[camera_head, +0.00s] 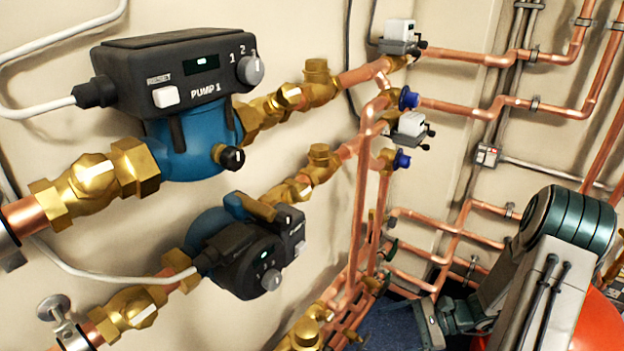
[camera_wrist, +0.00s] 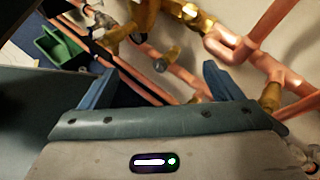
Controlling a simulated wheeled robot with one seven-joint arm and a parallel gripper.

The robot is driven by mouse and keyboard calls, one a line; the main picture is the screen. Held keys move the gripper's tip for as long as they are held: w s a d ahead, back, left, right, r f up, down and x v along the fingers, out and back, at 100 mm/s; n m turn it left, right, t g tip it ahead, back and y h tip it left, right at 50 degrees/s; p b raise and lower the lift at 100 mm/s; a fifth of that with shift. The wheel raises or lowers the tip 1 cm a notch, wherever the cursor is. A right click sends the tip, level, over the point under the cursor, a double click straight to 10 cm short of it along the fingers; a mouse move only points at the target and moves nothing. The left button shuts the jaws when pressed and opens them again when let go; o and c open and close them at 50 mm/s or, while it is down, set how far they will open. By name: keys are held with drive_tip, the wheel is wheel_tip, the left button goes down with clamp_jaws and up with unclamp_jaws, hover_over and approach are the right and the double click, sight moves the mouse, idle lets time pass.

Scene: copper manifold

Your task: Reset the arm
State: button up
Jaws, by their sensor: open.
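My arm (camera_head: 545,265) shows at the lower right of the head view, folded low in front of the copper pipes. My gripper shows in the wrist view (camera_wrist: 160,85), with its two blue-grey fingers spread wide apart. It is open and nothing is between the fingers. Copper pipes and brass fittings (camera_wrist: 165,58) lie beyond the fingertips; I cannot tell how close they are.
Pump 1 (camera_head: 185,100), blue and black with a reset button, is on the wall at upper left. A second pump (camera_head: 250,255) sits below it. Copper pipes (camera_head: 365,190) with valves run along the corner. A green crate (camera_wrist: 60,50) stands on the floor.

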drive_tip(key=s+a+r+n+h+p, duration=0.1)
drive_tip(key=s+r+n+h+p, duration=0.3)
drive_tip(key=r, duration=0.9)
drive_tip(key=s+a+r+n+t+h+p, duration=0.1)
drive_tip(key=s+r+n+h+p, duration=0.3)
drive_tip(key=r, duration=1)
drive_tip(key=s+a+r+n+t+h+p, duration=0.1)
drive_tip(key=r+n+h+p, duration=0.4)
drive_tip(key=r, duration=0.9)
drive_tip(key=s+a+n+p, duration=0.1)
drive_tip(key=s+n+p, duration=0.1)
drive_tip(key=p, duration=0.2)
drive_tip(key=shift+s+a+h, duration=0.25)
drive_tip(key=shift+s+h, duration=0.05)
drive_tip(key=shift+s, duration=0.1)
